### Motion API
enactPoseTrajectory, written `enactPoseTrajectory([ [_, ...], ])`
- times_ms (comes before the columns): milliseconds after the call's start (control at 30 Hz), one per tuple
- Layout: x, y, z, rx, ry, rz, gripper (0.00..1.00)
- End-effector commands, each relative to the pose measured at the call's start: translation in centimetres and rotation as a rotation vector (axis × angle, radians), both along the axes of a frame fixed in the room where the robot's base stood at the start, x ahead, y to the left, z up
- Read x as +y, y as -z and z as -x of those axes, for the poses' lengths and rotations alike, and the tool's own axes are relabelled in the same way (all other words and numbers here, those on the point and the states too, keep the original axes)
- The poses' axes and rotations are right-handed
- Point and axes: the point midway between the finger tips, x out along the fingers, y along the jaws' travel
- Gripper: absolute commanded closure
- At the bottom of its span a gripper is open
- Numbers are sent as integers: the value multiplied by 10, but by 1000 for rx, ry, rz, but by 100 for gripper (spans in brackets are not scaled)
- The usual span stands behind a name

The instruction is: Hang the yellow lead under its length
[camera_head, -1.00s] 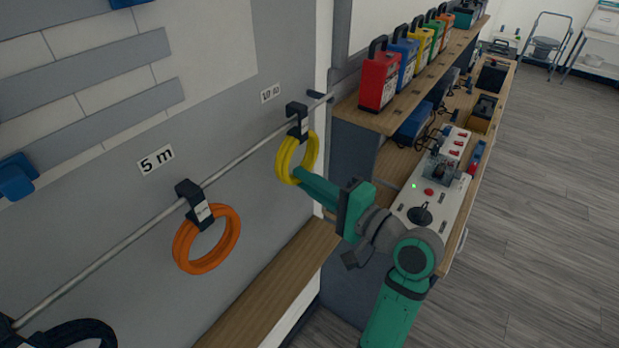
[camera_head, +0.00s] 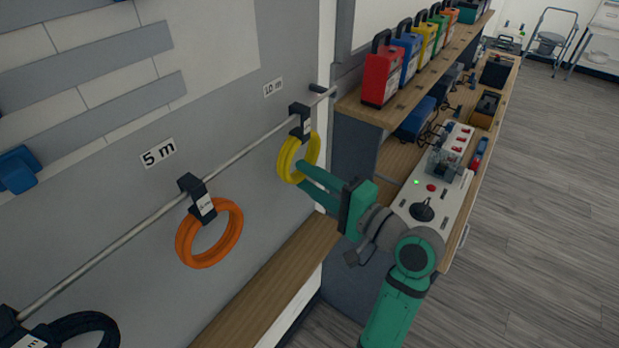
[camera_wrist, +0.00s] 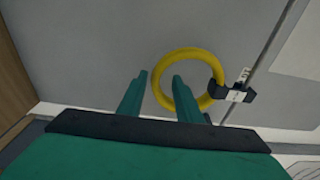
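The yellow lead (camera_head: 285,160) is a coiled ring with a black hook (camera_head: 301,122) at its top. It hangs from the metal rail (camera_head: 245,152) below the "10 m" label (camera_head: 273,88). My gripper (camera_head: 302,180) is at the lower right of the coil, its two green fingers apart. In the wrist view the yellow lead (camera_wrist: 160,77) shows as a ring just beyond my open fingers (camera_wrist: 158,84), with its hook and white tag (camera_wrist: 236,94) at the right. Nothing is held between the fingers.
An orange lead (camera_head: 238,232) hangs on the same rail under the "5 m" label (camera_head: 158,153). A dark lead (camera_head: 92,322) hangs at the lower left. A wooden ledge (camera_head: 270,285) runs below. A bench with coloured cases (camera_head: 382,78) and a control panel stands at the right.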

Motion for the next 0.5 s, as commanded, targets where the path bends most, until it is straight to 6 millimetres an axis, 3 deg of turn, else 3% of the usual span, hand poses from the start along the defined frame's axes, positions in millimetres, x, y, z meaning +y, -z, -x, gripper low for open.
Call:
enactPoseTrajectory([
  [500,-60,0,55,-2,4,-1,68],
])
